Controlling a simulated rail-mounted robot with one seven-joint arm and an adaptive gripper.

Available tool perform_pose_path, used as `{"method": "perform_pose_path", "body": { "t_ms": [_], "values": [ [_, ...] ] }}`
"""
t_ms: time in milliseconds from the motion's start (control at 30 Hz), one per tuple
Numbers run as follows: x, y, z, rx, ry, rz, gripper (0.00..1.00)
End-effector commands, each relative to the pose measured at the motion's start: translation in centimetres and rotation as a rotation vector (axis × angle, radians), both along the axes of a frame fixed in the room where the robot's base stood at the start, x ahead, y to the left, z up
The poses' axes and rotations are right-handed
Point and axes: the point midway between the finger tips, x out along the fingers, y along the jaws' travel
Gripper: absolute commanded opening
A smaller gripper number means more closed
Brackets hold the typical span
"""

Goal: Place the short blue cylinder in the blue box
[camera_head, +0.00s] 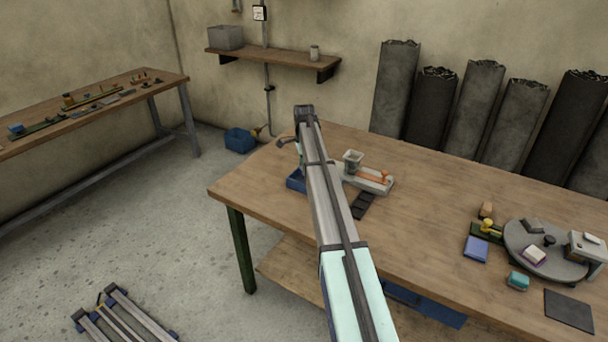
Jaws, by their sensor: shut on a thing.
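My arm crosses the middle of the view. A dark curved part at its left, over the table's far left corner, looks like part of my gripper (286,142). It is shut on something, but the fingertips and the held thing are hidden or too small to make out. A blue box (295,181) stands on the table's left end, partly covered by my arm. A second blue box (239,140) stands on the floor beyond the table. I cannot make out a short blue cylinder.
A round grey turntable (545,262) with small items is at the right. Dark rolls (395,90) lean on the wall. The table's middle is mostly clear.

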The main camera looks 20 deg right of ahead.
Motion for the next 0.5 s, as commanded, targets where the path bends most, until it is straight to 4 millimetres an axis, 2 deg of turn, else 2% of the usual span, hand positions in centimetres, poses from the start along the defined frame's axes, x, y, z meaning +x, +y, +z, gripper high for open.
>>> {"method": "perform_pose_path", "body": {
  "t_ms": [167, 500],
  "values": [
    [0.0, 0.0, -0.8, 0.0, -0.001, 0.0, 0.0],
    [0.0, 0.0, -4.6, 0.0, 0.0, 0.0, 0.0]
  ]
}}
